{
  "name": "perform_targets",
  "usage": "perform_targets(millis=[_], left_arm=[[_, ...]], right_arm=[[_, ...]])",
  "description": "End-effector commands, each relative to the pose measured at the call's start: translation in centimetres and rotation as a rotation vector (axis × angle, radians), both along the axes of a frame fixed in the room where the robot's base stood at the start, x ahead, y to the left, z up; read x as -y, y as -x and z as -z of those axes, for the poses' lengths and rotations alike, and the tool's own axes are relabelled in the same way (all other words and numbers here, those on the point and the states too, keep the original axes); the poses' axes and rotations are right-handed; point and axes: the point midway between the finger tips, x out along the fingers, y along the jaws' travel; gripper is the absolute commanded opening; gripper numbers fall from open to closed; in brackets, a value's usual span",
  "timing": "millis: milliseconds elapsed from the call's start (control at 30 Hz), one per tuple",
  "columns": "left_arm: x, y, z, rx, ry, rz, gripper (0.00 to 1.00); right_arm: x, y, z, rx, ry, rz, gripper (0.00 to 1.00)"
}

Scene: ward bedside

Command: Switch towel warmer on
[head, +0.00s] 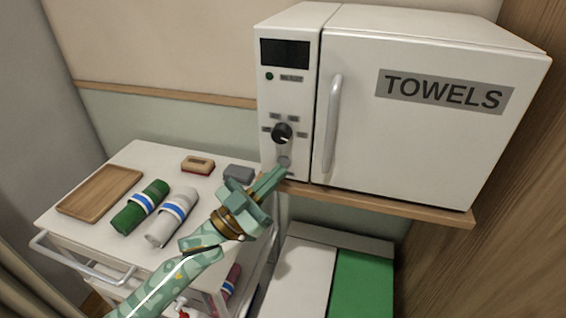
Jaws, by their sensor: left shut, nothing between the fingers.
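The white towel warmer (405,140) stands on a wooden shelf at the upper right, its door with a TOWELS label (444,91) shut. Its control panel (289,90) has a dark display (285,53), a small green light (269,76), a black knob (282,133) and a round button (284,161) below the knob. My left gripper (282,171) is shut and empty, its fingertips just at the lower panel by the round button. I cannot tell whether they touch it. My right gripper is not in view.
A white trolley (90,215) at the left holds a wooden tray (100,192), a green roll (141,207), a white roll (172,217), a brush-like block (198,165) and a grey block (239,174). The shelf edge (400,206) runs under the warmer. A vertical door handle (331,123) juts out beside the panel.

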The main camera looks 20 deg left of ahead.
Motion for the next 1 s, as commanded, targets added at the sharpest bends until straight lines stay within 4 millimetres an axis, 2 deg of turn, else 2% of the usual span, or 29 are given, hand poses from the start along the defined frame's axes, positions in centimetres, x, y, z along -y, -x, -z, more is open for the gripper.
perform_targets(millis=[333, 1000], left_arm=[[0.0, -0.9, -0.1, 0.0, 0.001, 0.001, 0.0], [0.1, -1.1, 0.0, 0.0, 0.0, 0.0, 0.0]], right_arm=[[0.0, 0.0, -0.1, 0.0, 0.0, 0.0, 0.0], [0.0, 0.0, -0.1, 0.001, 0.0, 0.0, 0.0]])
